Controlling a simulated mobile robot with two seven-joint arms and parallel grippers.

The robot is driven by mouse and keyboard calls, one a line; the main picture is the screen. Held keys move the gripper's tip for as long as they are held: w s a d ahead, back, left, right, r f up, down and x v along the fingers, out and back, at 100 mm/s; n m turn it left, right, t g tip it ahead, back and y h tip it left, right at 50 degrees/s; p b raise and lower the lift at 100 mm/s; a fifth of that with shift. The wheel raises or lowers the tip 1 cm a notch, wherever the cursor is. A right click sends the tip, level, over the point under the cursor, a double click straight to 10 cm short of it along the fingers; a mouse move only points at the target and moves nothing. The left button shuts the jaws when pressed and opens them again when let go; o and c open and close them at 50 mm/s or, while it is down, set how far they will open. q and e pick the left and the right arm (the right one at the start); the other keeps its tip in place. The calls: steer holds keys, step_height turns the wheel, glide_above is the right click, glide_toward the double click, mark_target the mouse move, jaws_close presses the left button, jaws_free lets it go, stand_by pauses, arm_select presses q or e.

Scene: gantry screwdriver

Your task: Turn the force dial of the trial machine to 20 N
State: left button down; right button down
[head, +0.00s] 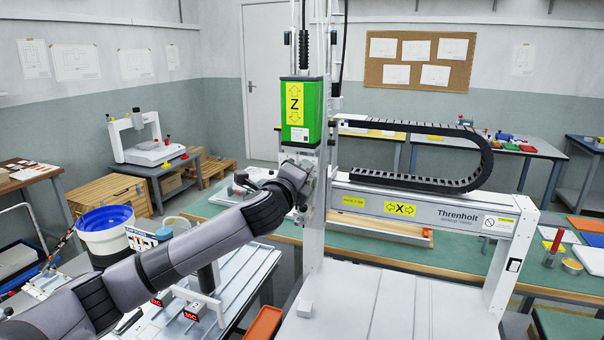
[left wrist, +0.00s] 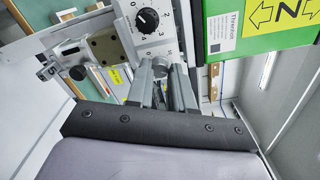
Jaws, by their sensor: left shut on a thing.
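The trial machine is a white gantry (head: 395,200) with a green Z head (head: 300,110). In the left wrist view its white panel carries a black dial (left wrist: 148,19) with a white pointer mark and a ring of numbers. My left gripper (left wrist: 161,72) is below this dial in the picture, shut on a small grey round knob (left wrist: 160,66) at the panel's lower edge. Numbers show just above the knob; I cannot read its setting. I cannot tell which dial is labelled force. In the head view my left arm reaches the head's column and hides the panel. My right gripper is not in view.
A green label side (left wrist: 260,25) of the Z head is close to the right of the dial. A grey bracket (left wrist: 100,48) is left of the fingers. A black cable chain (head: 420,180) and the X beam (head: 430,207) extend to the right. The white machine bed (head: 370,300) is mostly clear.

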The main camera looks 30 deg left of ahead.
arm_select(q)
steer(key=shift+m, duration=0.5)
steer(key=c, duration=1)
jaws_free()
steer(key=shift+s, duration=0.1)
steer(key=b+v, duration=0.1)
steer(key=v, duration=0.6)
